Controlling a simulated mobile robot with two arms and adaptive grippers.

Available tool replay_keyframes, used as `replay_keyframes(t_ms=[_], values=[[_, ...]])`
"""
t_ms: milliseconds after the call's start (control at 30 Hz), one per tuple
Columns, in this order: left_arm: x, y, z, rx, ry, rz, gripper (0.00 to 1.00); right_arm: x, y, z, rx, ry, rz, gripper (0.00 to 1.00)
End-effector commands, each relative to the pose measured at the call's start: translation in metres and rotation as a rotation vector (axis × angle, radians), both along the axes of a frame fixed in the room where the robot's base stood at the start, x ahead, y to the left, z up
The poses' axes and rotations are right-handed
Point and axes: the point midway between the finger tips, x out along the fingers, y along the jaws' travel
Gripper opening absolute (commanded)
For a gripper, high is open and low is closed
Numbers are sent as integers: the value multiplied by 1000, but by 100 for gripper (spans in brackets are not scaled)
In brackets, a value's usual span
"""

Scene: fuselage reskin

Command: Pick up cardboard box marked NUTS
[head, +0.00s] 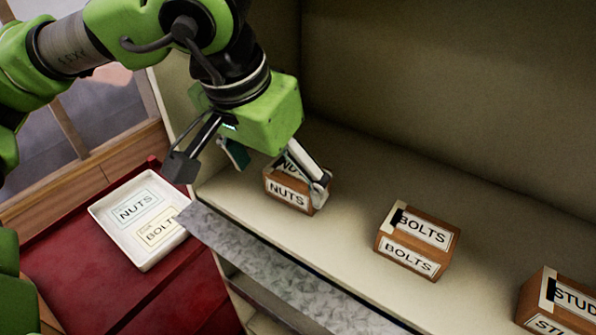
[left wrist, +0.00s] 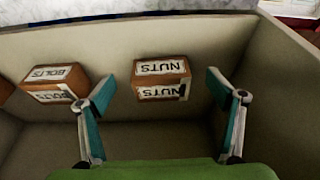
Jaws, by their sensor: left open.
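The cardboard box marked NUTS (head: 287,194) is a small brown box with white labels, standing on the pale shelf (head: 345,225). My left gripper (head: 249,180) is open above it, and one finger hides part of its top and right side in the head view. In the left wrist view the NUTS box (left wrist: 162,78) shows upside down, between and beyond the two spread fingers of the left gripper (left wrist: 160,86). I see no finger clearly touching it. My right gripper is not in view.
A BOLTS box (head: 417,242) stands to the right on the shelf, and a STUD-labelled box (head: 560,302) farther right. A white tray (head: 105,213) with NUTS and BOLTS labels lies on the red surface (head: 72,270) at left. Shelf walls stand close by.

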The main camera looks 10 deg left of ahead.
Motion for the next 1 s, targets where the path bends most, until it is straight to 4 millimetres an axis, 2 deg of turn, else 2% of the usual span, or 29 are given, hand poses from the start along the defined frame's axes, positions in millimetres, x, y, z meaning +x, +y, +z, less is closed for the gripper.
replay_keyframes(t_ms=[167,333,400,500,800,1000], values=[[13,-5,2,-1,1,2,85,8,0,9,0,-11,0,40],[39,-14,0,2,3,1,85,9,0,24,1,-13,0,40],[41,-15,-15,1,4,2,85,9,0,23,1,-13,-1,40],[44,-16,-25,0,2,2,85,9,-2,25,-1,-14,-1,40],[45,-16,-30,-2,-1,1,85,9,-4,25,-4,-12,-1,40],[45,-16,-29,-2,0,2,33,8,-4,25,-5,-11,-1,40]])
